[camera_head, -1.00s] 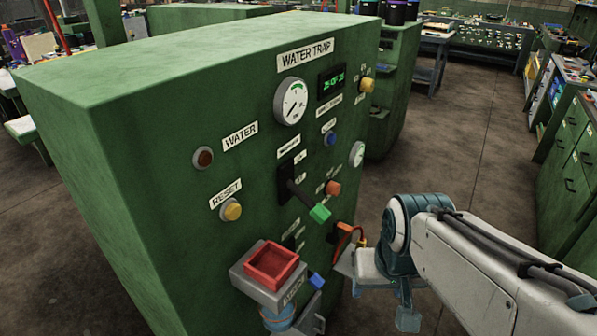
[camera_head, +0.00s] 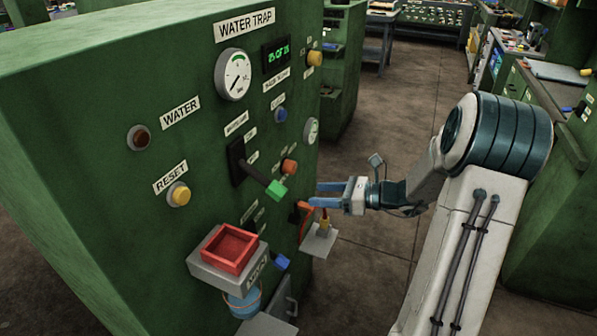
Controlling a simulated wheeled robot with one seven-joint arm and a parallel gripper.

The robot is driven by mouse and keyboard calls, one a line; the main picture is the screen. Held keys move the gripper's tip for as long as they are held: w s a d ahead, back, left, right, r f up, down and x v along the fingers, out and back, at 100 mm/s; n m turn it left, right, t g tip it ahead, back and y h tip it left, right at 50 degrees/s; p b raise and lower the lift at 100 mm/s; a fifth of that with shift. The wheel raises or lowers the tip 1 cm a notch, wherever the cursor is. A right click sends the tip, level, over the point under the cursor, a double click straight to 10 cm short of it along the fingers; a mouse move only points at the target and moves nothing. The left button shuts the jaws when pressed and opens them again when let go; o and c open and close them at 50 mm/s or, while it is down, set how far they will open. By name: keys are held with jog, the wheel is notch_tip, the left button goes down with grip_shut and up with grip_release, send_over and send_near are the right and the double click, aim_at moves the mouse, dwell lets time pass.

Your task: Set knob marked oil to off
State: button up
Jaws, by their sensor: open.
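The green panel (camera_head: 110,235) titled WATER TRAP carries several small controls on its front face. I cannot read which one is marked oil; the small labels are too blurred. Candidates are a yellow knob (camera_head: 315,58), a blue knob (camera_head: 280,115), an orange knob (camera_head: 289,167) and a lower blue knob (camera_head: 282,262). My gripper (camera_head: 313,195) is open and empty, its two blue fingers pointing left at the panel. It is right of the green-tipped lever (camera_head: 276,190) and just below and right of the orange knob. I cannot tell whether it touches anything.
The lever sticks out from the panel. A red tray (camera_head: 230,250) on a grey bracket juts out below it. An orange-handled item (camera_head: 304,222) and a small grey shelf (camera_head: 322,240) are just below my gripper. The floor to the right is clear.

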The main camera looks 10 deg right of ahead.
aim_at(294, 169)
jog(key=w+d+f+m+t, duration=0.2)
jog(key=w+d+m+t, duration=0.2)
jog(key=d+m, duration=0.15)
jog(key=x, duration=1.2)
jog(key=shift+w+r+p, duration=0.3)
jog(key=shift+w+p, duration=0.05)
jog(key=shift+w, duration=0.15)
